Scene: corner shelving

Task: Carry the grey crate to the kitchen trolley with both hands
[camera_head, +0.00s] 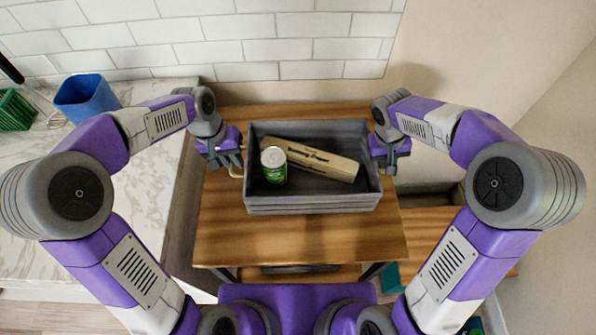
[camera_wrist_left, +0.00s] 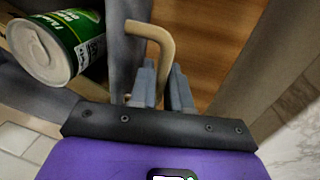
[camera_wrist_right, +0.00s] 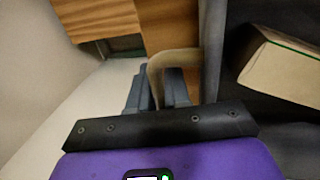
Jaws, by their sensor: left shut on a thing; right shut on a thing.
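The grey crate (camera_head: 312,206) is level in the middle of the head view, over a wooden top (camera_head: 300,240). I cannot tell whether it touches that top. It holds a green can (camera_head: 273,166) and a long tan box (camera_head: 325,163) with dark lettering. My left gripper (camera_head: 232,163) is at the crate's left side, shut on its tan handle, which shows in the left wrist view (camera_wrist_left: 158,40). My right gripper (camera_head: 388,158) is at the right side, shut on the other handle, seen in the right wrist view (camera_wrist_right: 165,65).
A marble counter (camera_head: 150,200) is at the left, with a blue container (camera_head: 86,97) and a green basket (camera_head: 15,110). A tiled wall (camera_head: 230,50) stands behind. A lower wooden surface (camera_head: 430,225) is at the right, near the plain wall. The wooden top is bare in front of the crate.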

